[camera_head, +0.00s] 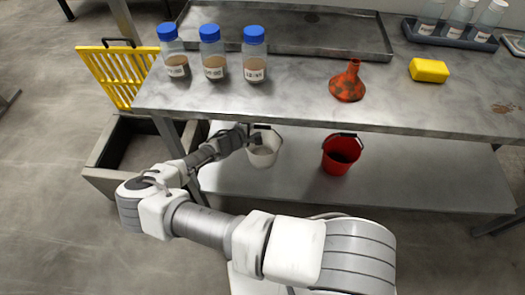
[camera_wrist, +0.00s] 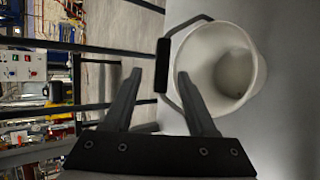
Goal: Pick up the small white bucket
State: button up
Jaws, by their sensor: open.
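The small white bucket (camera_head: 264,152) stands on the lower shelf of the steel bench in the head view. In the wrist view the white bucket (camera_wrist: 243,50) shows its open mouth, with its wire handle raised toward my gripper. The handle's black grip (camera_wrist: 162,62) appears between my fingertips, and no finger visibly clamps it. My gripper (camera_wrist: 159,75) is open, its two dark fingers apart. In the head view my gripper (camera_head: 252,135) is at the bucket's upper left rim, partly hidden under the bench top.
A red bucket (camera_head: 341,154) stands to the right on the same shelf (camera_head: 430,175). The bench top (camera_head: 300,95) overhangs the shelf and holds blue-capped bottles (camera_head: 213,55), an orange funnel (camera_head: 348,82) and a yellow sponge (camera_head: 429,70). A floor pit with a yellow grate (camera_head: 112,75) is at left.

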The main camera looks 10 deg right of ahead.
jog(key=b+x, duration=0.1)
jog(key=x, duration=0.4)
jog(key=shift+f+b, duration=0.1)
jog(key=shift+b, duration=0.2)
grip_shut()
dwell(1.0)
